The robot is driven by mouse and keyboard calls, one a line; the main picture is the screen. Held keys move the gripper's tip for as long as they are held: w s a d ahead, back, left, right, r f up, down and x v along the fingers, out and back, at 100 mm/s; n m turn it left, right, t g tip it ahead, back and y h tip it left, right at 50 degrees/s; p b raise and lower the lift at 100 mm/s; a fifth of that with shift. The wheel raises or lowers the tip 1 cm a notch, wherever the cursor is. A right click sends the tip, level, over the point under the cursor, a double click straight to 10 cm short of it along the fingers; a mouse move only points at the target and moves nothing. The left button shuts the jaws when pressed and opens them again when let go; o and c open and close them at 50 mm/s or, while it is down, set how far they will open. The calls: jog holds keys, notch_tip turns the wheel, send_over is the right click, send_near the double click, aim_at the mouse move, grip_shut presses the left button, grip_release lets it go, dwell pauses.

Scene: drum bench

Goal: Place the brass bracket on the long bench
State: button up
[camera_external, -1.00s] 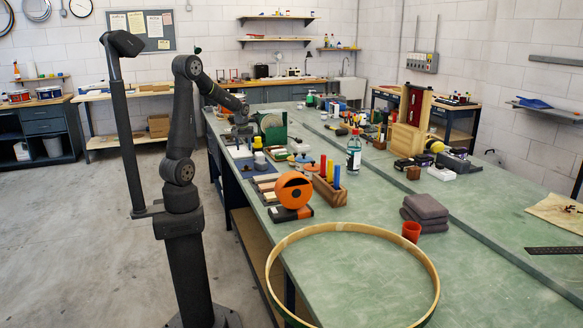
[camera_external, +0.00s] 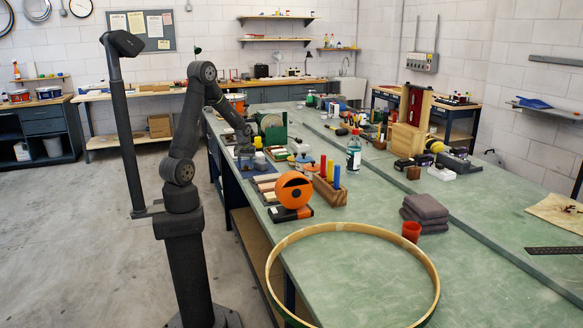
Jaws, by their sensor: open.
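The long green-topped bench (camera_external: 365,240) runs from the front of the view toward the back wall. My gripper (camera_external: 246,150) is over its far left part, pointing down, close above the small items there. Its fingers are small and dark in this view, and it is open. I cannot make out a brass bracket for certain. A small yellow patch (camera_external: 258,142) shows just right of my gripper, above a pale small item; I cannot tell what it is.
A large wooden hoop (camera_external: 436,283) lies in front.

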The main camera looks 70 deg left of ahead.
grip_shut()
jog(key=shift+r, duration=0.15)
